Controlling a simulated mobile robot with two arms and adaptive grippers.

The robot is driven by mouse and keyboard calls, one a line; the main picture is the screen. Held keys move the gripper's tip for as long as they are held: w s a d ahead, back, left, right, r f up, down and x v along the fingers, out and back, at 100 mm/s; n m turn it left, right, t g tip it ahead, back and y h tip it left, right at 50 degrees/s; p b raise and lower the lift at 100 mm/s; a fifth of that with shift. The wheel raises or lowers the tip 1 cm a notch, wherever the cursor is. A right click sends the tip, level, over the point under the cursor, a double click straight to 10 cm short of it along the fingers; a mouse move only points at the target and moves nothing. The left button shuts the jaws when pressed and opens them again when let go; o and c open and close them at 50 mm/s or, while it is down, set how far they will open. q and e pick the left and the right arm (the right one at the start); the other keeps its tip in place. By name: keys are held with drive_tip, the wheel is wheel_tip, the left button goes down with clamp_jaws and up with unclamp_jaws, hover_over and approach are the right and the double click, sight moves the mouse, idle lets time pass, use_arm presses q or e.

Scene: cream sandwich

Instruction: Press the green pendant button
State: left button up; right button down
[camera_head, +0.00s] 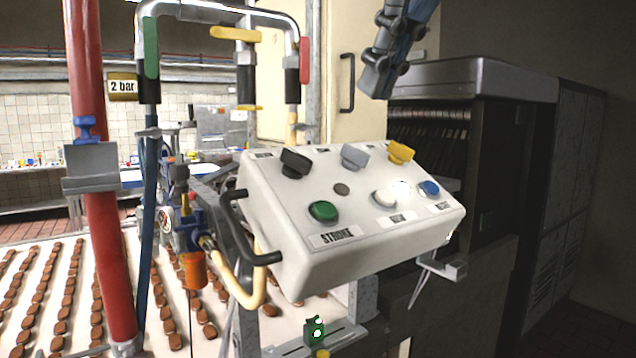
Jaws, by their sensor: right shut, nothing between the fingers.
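The pendant is a white, tilted control box (350,258) in the middle of the head view. Its green button (323,211) is on the left of the front row, above a label reading "STROKE". My right gripper (376,80) comes in from the top, shut and empty. In the picture it is above and to the right of the green button, clear of the panel. Nothing covers the button. My left gripper is not in view.
The panel also has black (295,162), grey (354,156) and yellow (401,152) knobs, a white button (384,198) and a blue button (428,188). A black handle (243,228) sticks out on its left. A red post (107,230) and pipes stand left; a dark cabinet (450,150) stands right.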

approach(326, 207)
drive_tip(key=x, duration=0.5)
drive_tip(key=shift+w+f+p, duration=0.15)
drive_tip(key=shift+f+p, duration=0.1)
drive_tip(key=shift+p, duration=0.15)
drive_tip(key=shift+w+a+f, duration=0.2)
drive_tip(key=shift+a+f, duration=0.05)
drive_tip(key=shift+f, duration=0.3)
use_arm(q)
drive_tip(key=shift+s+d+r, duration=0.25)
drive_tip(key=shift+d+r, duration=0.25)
use_arm(e)
drive_tip(key=shift+f, duration=0.15)
